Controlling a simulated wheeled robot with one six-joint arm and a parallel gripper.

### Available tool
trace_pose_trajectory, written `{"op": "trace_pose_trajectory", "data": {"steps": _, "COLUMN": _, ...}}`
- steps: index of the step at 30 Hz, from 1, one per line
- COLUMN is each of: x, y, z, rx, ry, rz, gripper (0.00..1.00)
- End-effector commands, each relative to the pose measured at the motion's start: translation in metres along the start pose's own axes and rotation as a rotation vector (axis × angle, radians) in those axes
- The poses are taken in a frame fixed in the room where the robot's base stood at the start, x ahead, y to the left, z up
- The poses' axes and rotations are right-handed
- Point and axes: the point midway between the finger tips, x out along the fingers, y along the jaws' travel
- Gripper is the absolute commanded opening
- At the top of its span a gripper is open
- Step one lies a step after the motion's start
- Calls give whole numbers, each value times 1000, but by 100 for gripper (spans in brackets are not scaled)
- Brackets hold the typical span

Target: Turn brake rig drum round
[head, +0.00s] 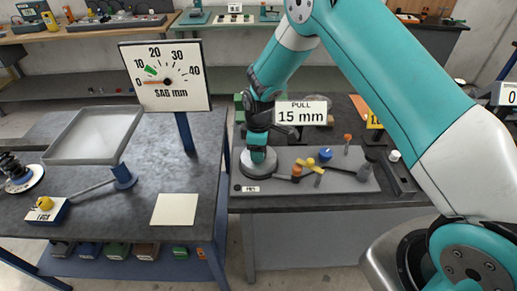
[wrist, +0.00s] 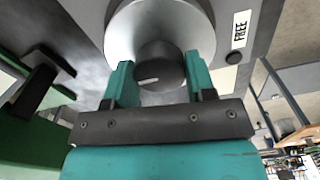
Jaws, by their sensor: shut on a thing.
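The brake rig drum is a light grey round body (head: 245,166) on the grey plate of the right bench. It fills the top of the wrist view (wrist: 185,20), with a dark round hub (wrist: 160,66) that bears a short pale mark. My gripper (head: 258,152) reaches down onto the drum from above. In the wrist view its teal fingers (wrist: 160,78) stand on both sides of the hub, shut on it. A white label reading FREE (wrist: 239,29) lies beside the drum. The drum's far side is hidden.
A lever bar with coloured knobs (head: 325,155) lies right of the drum. A PULL 15 mm sign (head: 307,113) stands behind. On the left bench are a SAG mm dial (head: 190,92), a grey tray (head: 70,132) and a blank card (head: 175,209).

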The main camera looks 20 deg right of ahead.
Motion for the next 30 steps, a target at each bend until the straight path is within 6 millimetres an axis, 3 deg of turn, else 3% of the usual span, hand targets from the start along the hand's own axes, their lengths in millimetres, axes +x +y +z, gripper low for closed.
{"op": "trace_pose_trajectory", "data": {"steps": 11, "x": 1, "y": 1, "z": 0, "rx": 142, "ry": 1, "rz": 1, "gripper": 27}}
{"op": "trace_pose_trajectory", "data": {"steps": 30, "x": 1, "y": 1, "z": 0, "rx": 732, "ry": 1, "rz": 1, "gripper": 27}}
